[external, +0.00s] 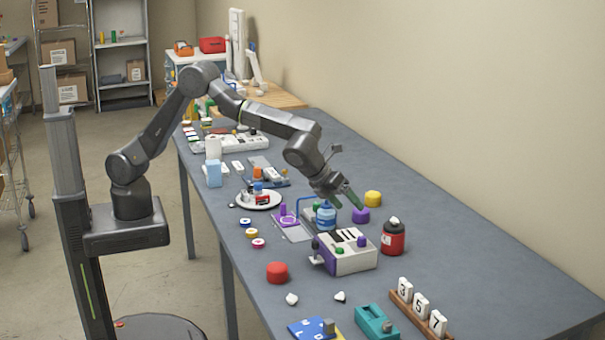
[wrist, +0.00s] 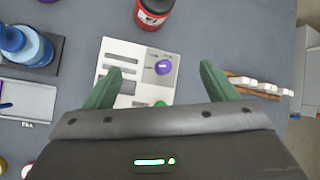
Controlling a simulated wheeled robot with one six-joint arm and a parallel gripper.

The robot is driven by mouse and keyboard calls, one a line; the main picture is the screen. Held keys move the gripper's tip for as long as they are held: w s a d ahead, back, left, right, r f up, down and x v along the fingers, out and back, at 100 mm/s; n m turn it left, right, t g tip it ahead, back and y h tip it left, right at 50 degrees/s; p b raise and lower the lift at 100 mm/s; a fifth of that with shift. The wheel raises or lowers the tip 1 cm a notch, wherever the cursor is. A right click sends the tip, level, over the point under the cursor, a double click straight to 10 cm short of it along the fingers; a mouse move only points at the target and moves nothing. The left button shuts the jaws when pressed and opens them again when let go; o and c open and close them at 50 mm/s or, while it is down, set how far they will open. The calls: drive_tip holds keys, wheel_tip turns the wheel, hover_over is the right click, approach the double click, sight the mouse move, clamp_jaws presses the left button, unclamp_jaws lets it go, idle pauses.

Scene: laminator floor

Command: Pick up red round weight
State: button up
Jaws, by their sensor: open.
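The red round weight (external: 277,272) is a short red cylinder on the near left part of the table, in front of the white box. It does not show in the wrist view. My gripper (external: 347,197) has green fingers and hangs above the table, behind and to the right of the weight, over the area of the white box. In the wrist view my gripper (wrist: 160,66) has its fingers wide apart with nothing between them but the white box below. Purple (external: 360,215) and yellow (external: 373,198) round weights stand farther back.
The white box (external: 347,258) with knobs and slots stands beside the red weight. A red jar with black lid (external: 393,238), blue bottle (external: 326,215), teal device (external: 376,322) and number blocks (external: 420,306) stand nearby. Small white pieces (external: 292,299) lie in front.

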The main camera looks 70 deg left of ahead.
drive_tip(key=s+f+n+g+h+b, duration=0.1)
drive_tip(key=s+f+n+g, duration=0.15)
drive_tip(key=s+n, duration=0.95)
drive_tip(key=n+g+h, duration=0.1)
drive_tip(key=n+g, duration=0.1)
drive_tip(key=n, duration=0.8)
approach(275, 265)
drive_tip(key=x, duration=0.5)
drive_tip(key=shift+w, duration=0.15)
drive_tip(key=shift+p+x, duration=1.1)
drive_tip(key=shift+x, duration=1.55)
drive_tip(key=c, duration=1.3)
